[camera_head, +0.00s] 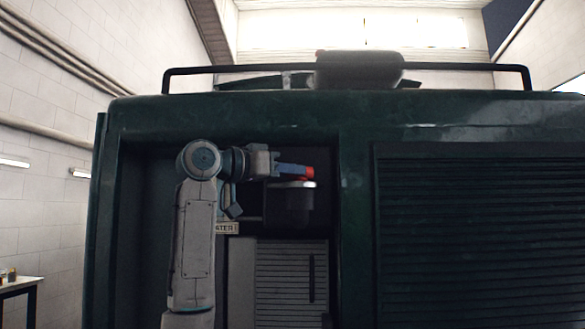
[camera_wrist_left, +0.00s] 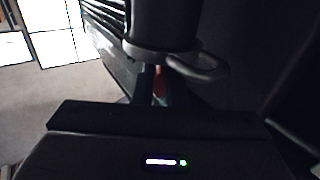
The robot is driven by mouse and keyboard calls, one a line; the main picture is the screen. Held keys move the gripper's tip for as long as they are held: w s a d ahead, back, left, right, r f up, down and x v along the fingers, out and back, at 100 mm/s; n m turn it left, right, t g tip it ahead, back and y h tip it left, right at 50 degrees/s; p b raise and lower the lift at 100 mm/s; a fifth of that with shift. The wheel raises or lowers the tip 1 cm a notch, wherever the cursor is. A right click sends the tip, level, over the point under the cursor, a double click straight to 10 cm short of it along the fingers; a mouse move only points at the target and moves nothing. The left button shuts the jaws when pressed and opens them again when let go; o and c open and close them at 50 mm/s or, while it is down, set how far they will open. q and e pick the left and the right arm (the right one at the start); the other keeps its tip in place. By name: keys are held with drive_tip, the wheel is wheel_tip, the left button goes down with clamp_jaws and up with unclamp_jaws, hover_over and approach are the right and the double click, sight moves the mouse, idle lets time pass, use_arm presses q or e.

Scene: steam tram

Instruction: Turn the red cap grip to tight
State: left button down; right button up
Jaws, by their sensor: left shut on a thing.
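The red cap grip (camera_head: 309,172) sits on top of a round cap with a pale metal rim (camera_head: 293,184), above a dark filler neck (camera_head: 291,205) inside the tram's open bay. My left gripper (camera_head: 298,171) reaches in from the left, roughly level, and is shut on the red grip. In the left wrist view, a bit of the red grip (camera_wrist_left: 160,82) shows between the fingers, close to the rim of the dark neck (camera_wrist_left: 165,30). The fingers hide most of the grip, and I cannot read any tight mark. My right gripper is not in view.
The dark green tram body (camera_head: 358,200) frames the bay, with a louvred panel (camera_head: 475,235) to the right. A label ending in "ATER" (camera_head: 227,228) and a pale slatted panel (camera_head: 285,280) are below the neck. A table edge (camera_head: 20,283) stands far left.

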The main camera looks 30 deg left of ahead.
use_arm(q)
drive_tip(key=m+g+h+p, duration=0.1)
drive_tip(key=g+h, duration=0.1)
drive_tip(key=m+g+h+p, duration=0.1)
drive_tip(key=m+h+p, duration=0.1)
drive_tip(key=a+m+g+h+p, duration=0.1)
drive_tip(key=m+g+h, duration=0.1)
drive_tip(key=shift+w+r+g, duration=0.2)
drive_tip(key=shift+w+g, duration=0.1)
drive_tip(key=shift+w, duration=0.1)
drive_tip(key=shift+m+p, duration=0.4)
drive_tip(key=shift+w+f+m+g+h+p, duration=0.1)
drive_tip(key=shift+m+g+h+p, duration=0.5)
drive_tip(key=shift+g, duration=0.5)
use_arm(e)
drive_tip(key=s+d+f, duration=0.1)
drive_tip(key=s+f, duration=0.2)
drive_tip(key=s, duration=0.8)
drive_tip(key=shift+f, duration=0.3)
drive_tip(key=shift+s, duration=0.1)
use_arm(q)
drive_tip(key=shift+f, duration=0.1)
drive_tip(key=c, duration=1.5)
unclamp_jaws()
drive_tip(key=shift+o, duration=0.2)
